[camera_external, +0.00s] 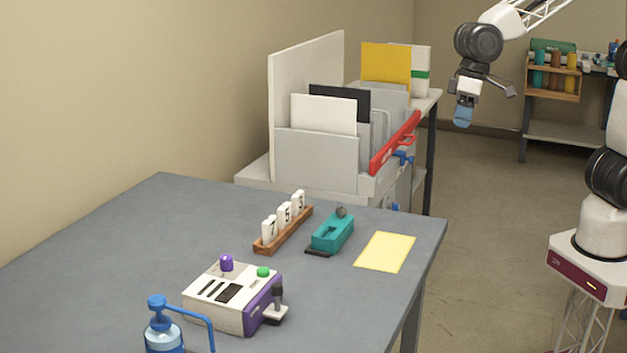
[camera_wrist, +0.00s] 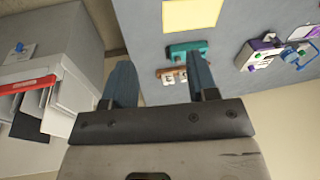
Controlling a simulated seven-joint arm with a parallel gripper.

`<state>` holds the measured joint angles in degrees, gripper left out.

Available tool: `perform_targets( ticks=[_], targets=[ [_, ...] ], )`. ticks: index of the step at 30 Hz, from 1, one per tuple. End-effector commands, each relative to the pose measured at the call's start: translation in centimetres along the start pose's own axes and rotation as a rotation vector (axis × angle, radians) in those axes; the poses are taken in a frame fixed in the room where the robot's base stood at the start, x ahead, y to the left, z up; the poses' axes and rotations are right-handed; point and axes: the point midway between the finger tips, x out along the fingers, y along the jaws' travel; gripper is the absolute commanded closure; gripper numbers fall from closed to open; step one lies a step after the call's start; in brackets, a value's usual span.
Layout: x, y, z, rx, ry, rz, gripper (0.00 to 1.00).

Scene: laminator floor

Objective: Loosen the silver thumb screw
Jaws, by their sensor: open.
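I cannot clearly make out a silver thumb screw. A small grey round knob (camera_external: 341,211) stands at the far end of a teal device (camera_external: 333,233) on the table; it may be the screw. A white and purple box (camera_external: 232,298) nearer the camera carries a purple knob (camera_external: 226,263), a green button (camera_external: 263,271) and a dark knob (camera_external: 277,292) over a light-grey foot on its side. My gripper (camera_external: 463,112) hangs high, beyond the table's right end, far from both devices. In the wrist view its blue-grey fingers (camera_wrist: 160,78) are apart and empty, with the teal device (camera_wrist: 186,50) beyond.
A yellow sheet (camera_external: 386,251) lies near the table's right edge. A wooden rack (camera_external: 283,233) with white number tags stands beside the teal device, and a blue pump bottle (camera_external: 164,338) at the front. A grey file holder with a red bar (camera_external: 395,143) stands behind.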

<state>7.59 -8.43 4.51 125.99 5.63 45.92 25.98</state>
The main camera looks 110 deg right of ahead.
Motion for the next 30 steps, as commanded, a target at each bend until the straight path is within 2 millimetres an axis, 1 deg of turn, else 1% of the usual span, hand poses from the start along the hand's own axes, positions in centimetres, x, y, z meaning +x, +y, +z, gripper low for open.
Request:
perform_targets(
  ticks=[1,3,14,24,30],
  targets=[
    [0.7,-0.3,-1.1,0.025,-0.004,0.000,0.47],
    [1.5,-0.7,-2.6,0.061,-0.005,-0.002,0.47],
    [6.3,-2.0,-10.0,0.248,-0.012,-0.010,0.47],
    [11.8,-2.4,-16.7,0.426,-0.019,-0.015,0.47],
    [15.3,-2.2,-20.3,0.525,-0.021,-0.017,0.47]
  ],
)
